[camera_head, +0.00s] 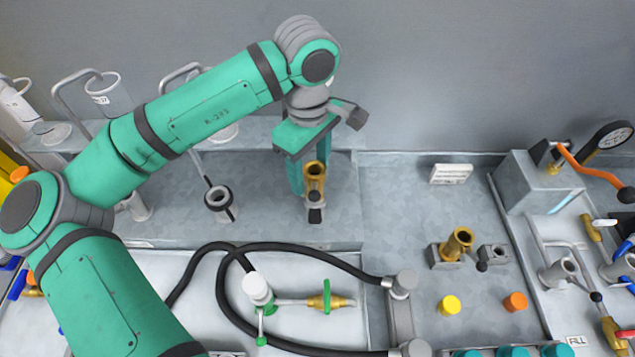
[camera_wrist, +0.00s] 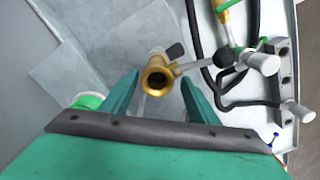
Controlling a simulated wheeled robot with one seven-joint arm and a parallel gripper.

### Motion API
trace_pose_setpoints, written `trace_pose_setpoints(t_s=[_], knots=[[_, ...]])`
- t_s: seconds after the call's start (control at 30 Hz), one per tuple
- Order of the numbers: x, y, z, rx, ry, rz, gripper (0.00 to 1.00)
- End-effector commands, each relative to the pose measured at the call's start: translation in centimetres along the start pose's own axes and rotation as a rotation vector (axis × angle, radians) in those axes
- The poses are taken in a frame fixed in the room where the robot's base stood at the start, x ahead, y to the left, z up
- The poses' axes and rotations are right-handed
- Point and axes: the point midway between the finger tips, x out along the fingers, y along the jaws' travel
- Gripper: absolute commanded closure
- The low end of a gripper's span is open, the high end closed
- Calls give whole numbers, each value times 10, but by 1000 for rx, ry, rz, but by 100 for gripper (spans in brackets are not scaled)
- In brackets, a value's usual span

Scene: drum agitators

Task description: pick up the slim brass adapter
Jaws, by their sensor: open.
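A slim brass adapter (camera_head: 315,172) stands upright on a grey and black fitting on the raised bench in the head view. In the wrist view, its round open mouth (camera_wrist: 157,76) faces the camera. My gripper (camera_head: 311,180) is over it, pointing down. In the wrist view, my gripper's green fingers (camera_wrist: 160,84) are apart, one on each side of the brass piece, with gaps visible. The fingers look open and hold nothing. A second, wider-looking brass piece (camera_head: 458,243) stands to the right on a grey block.
A grey ring-topped fitting (camera_head: 218,198) stands left of the adapter. A black hose (camera_head: 300,249) and a valve with a green handle (camera_head: 326,297) lie in front. A gauge box (camera_head: 540,182) stands at right. Bare bench (camera_head: 390,200) lies just right of the adapter.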

Motion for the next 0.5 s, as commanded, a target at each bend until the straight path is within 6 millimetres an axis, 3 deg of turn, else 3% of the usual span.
trace_pose_setpoints(t_s=[0.3, 0.5], knots=[[39, 5, 9, 16, 0, -1, 46], [52, 6, 9, 17, 1, 1, 46]])
